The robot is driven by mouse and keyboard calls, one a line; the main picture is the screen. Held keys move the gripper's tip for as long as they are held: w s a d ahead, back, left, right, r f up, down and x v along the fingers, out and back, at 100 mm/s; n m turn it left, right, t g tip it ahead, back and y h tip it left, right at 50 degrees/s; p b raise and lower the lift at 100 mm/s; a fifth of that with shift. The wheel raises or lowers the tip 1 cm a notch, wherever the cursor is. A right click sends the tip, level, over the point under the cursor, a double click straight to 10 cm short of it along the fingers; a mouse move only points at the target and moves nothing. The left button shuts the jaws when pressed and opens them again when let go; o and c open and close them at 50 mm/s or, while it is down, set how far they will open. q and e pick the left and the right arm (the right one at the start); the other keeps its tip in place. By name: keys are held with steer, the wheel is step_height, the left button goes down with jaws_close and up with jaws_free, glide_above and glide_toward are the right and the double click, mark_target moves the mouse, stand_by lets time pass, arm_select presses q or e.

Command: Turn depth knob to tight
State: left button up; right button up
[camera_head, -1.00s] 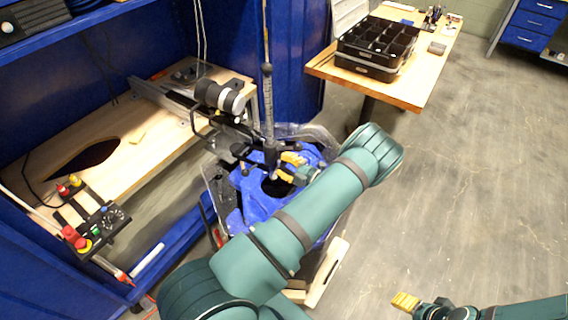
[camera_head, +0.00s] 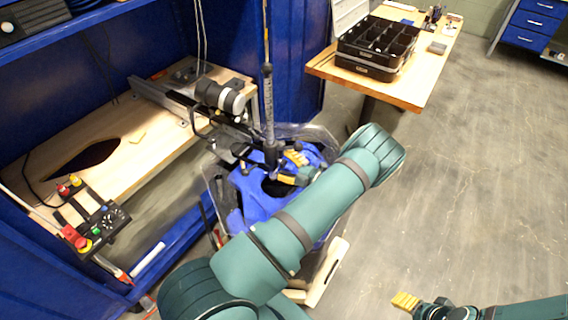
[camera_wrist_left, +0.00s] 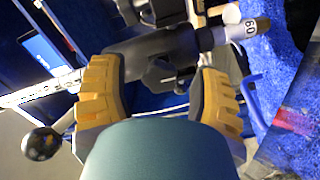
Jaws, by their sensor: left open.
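The tall graduated rod (camera_head: 268,105) stands upright over the blue tank (camera_head: 258,200), with a dark knob-like piece (camera_head: 270,154) at its lower end. I take this piece to be the depth knob, but its markings cannot be read. My left gripper (camera_head: 287,168) is open just right of it. In the left wrist view the orange-padded fingers (camera_wrist_left: 158,95) stand apart, with a dark cylindrical part (camera_wrist_left: 165,45) across the gap. Contact cannot be told. A marked collar reading "60" (camera_wrist_left: 250,28) continues from that part. My right gripper (camera_head: 405,301) is at the bottom right, away from the tank.
A black motor-like unit (camera_head: 219,97) on a rail is left of the rod. A ball-ended lever (camera_wrist_left: 41,144) shows at the lower left in the wrist view. A control panel (camera_head: 92,225) is at the left. A wooden table (camera_head: 405,88) with black trays (camera_head: 378,48) stands behind.

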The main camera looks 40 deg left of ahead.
arm_select(q)
steer(key=d, duration=0.3)
steer(key=w+d, duration=0.1)
steer(key=d, duration=0.7)
steer(key=shift+w+d, duration=0.15)
steer(key=shift+d, duration=0.05)
steer(key=shift+d, duration=0.1)
